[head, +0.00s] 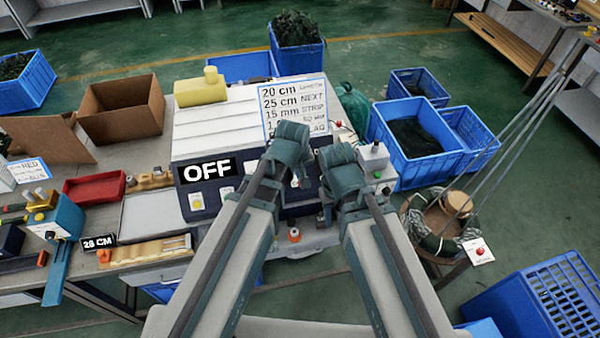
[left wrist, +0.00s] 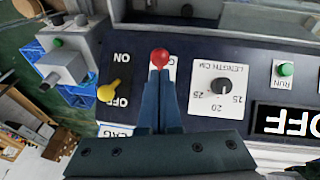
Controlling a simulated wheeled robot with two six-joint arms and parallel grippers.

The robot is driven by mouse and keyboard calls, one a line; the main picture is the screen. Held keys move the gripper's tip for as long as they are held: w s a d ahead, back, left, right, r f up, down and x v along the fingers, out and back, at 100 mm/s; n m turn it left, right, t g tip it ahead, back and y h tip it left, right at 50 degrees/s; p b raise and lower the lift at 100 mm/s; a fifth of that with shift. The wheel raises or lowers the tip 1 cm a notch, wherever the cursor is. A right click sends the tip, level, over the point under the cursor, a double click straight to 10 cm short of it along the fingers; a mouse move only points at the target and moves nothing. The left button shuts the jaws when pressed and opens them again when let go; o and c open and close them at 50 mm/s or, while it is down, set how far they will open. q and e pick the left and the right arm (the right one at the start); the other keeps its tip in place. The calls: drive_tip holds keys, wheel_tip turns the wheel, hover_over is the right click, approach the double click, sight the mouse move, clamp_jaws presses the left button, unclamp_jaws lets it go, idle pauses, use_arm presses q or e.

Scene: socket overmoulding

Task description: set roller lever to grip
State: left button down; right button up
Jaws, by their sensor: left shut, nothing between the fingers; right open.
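In the left wrist view a red ball knob (left wrist: 160,57), seemingly the roller lever's end, stands on the dark machine panel. The fingers of my left gripper (left wrist: 162,73) are shut and empty, with their tips right at the knob; I cannot tell whether they touch. The lever's shaft and most of its label are hidden behind the fingers. In the head view my left gripper (head: 297,178) is over the front panel of the machine (head: 215,135), and the lever is hidden. My right gripper (head: 326,192) is open beside it, to the right.
A yellow ON/OFF switch (left wrist: 108,92) is left of the knob; a black length dial (left wrist: 219,87) and green RUN button (left wrist: 286,69) are right. A grey box with a green button (head: 374,160) stands near my right gripper. An OFF display (head: 207,170) is on the machine.

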use_arm(q)
drive_tip(key=shift+w, duration=0.1)
drive_tip(key=shift+w+a, duration=0.2)
drive_tip(key=shift+w, duration=0.35)
drive_tip(key=shift+r, duration=0.1)
drive_tip(key=s+r+p, duration=0.6)
drive_tip(key=r+p, duration=0.5)
drive_tip(key=shift+s, duration=0.4)
